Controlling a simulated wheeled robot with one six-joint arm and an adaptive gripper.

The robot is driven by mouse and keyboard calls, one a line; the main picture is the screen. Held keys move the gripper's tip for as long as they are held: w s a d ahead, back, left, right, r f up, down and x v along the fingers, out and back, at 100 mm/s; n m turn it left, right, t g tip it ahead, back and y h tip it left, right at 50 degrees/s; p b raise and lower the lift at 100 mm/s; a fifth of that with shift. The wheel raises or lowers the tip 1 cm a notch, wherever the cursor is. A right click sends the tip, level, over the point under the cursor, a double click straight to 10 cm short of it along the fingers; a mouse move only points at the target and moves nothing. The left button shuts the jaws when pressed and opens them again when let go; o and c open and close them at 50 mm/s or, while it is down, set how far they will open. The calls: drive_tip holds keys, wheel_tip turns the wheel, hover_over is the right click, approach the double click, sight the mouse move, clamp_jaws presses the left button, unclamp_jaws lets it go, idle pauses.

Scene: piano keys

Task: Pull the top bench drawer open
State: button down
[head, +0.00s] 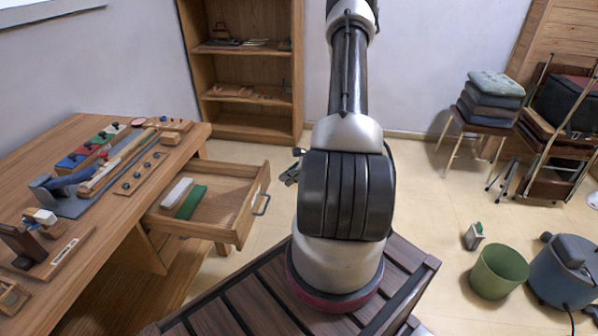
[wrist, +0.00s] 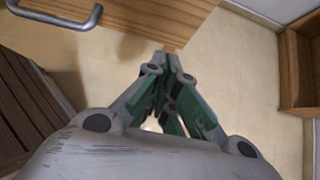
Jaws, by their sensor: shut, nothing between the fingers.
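The top bench drawer (head: 237,228) stands pulled well out from under the workbench top in the head view. A pale grey block and a green block lie inside it. Its grey metal bar handle (head: 262,205) is on the drawer front, facing right. My gripper (head: 290,176) is mostly hidden behind my arm, to the right of the drawer front. In the wrist view my gripper (wrist: 172,62) has its green-padded fingers together and empty. The wooden drawer (wrist: 150,18) and its handle (wrist: 62,22) show at the top left there, with the handle apart from the fingers.
The workbench (head: 90,130) carries tools and small wooden pieces. A bookshelf (head: 242,60) stands against the back wall. A stool with cushions (head: 490,100), folded chairs, a green bin (head: 498,272) and a blue-grey canister (head: 565,272) are at right.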

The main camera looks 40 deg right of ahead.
drive_tip(key=shift+w+a+r, duration=0.1)
drive_tip(key=shift+w+a, duration=0.45)
drive_tip(key=shift+w, duration=0.2)
drive_tip(key=shift+w+a+r, duration=0.1)
drive_tip(key=shift+w+a, duration=0.45)
drive_tip(key=shift+w, duration=0.15)
drive_tip(key=w+a, duration=0.2)
drive_tip(key=w, duration=0.1)
drive_tip(key=w+a, duration=0.5)
drive_tip(key=w, duration=0.1)
drive_tip(key=shift+w+a, duration=0.25)
drive_tip(key=shift+w, duration=0.05)
